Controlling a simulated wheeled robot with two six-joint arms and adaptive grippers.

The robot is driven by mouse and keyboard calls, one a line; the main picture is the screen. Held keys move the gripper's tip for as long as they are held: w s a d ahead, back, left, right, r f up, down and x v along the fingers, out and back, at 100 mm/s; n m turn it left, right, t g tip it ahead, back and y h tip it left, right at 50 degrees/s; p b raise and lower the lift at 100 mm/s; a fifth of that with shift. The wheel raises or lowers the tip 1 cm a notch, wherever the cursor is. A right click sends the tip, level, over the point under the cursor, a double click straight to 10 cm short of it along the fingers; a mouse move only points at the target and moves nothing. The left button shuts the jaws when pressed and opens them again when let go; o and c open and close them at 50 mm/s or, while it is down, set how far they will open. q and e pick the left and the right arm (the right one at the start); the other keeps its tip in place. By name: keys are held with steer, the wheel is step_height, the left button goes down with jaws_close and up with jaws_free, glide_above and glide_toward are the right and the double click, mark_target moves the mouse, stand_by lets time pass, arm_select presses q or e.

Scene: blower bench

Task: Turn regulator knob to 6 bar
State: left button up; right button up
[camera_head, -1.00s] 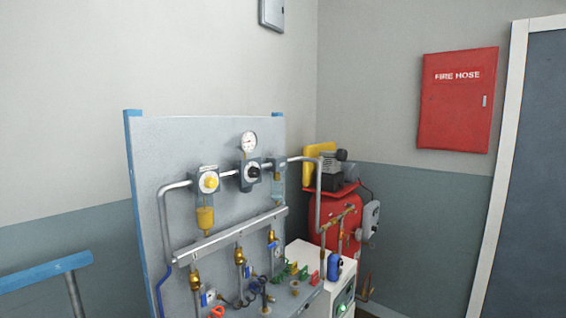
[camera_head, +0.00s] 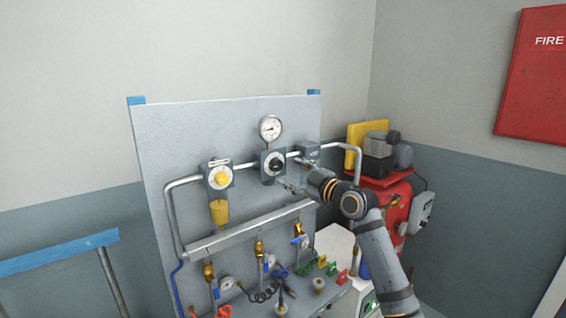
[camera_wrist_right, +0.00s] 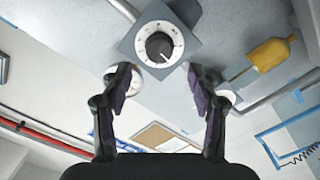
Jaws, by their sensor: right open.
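The regulator knob (camera_head: 275,164) is black with a white scale ring on a grey square body, on the upright panel under a round pressure gauge (camera_head: 271,129). In the right wrist view the knob (camera_wrist_right: 159,46) is ahead of the fingers, centred between them. My right gripper (camera_head: 288,186) is just in front of the panel, at the lower right of the knob. In the right wrist view its fingers (camera_wrist_right: 160,77) are open and empty, apart from the knob. The gauge reading and scale numbers are too small to read. My left gripper is not in view.
A yellow-knobbed unit (camera_head: 220,177) with a yellow bowl hangs left of the regulator. A grey pipe joins the units. Below are a metal rail (camera_head: 250,231), brass fittings and several coloured valves. A red compressor (camera_head: 396,200) stands right, behind my right arm.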

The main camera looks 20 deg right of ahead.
mark_target(279, 167)
steer(key=x, duration=0.1)
steer(key=p+x, duration=0.1)
steer(key=x, duration=0.3)
steer(key=shift+w+d+p, duration=0.2)
steer(key=shift+d+p, duration=0.05)
steer(key=shift+p, duration=0.15)
steer(key=shift+w+a, duration=0.35)
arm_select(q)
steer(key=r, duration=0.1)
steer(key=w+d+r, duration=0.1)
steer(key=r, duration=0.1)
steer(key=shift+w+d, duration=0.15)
arm_select(e)
steer(key=shift+d+f, duration=0.1)
steer(key=c, duration=1.2)
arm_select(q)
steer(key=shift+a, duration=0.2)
arm_select(e)
steer(key=shift+o, duration=0.2)
